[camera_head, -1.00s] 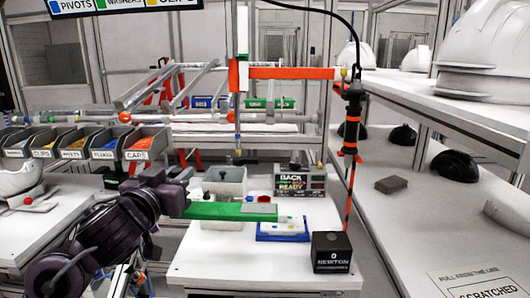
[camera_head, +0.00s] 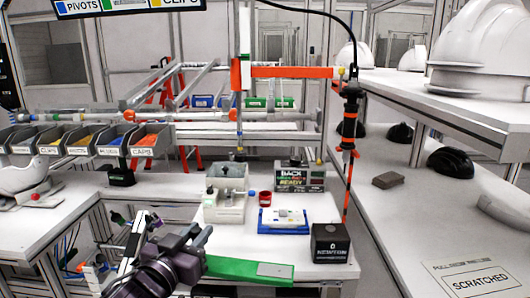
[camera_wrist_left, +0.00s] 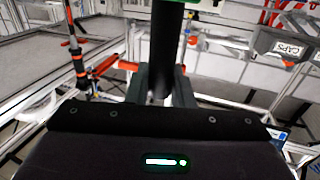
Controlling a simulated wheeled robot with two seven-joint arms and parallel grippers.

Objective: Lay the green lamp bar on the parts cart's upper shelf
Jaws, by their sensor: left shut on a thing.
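The green lamp bar (camera_head: 230,268) is a long green strip with a grey plate near its right end. In the head view it lies across the front edge of the middle white table, seemingly held in the air. My left gripper (camera_head: 203,262) is shut on its left end. In the left wrist view the gripper (camera_wrist_left: 164,88) has its fingers closed about a dark upright bar (camera_wrist_left: 166,50) with a bit of green at the top. I cannot tell for sure which structure is the parts cart or its upper shelf. My right gripper is not in view.
Parts bins (camera_head: 82,145) line the left. A helmet shelf (camera_head: 420,90) stands right.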

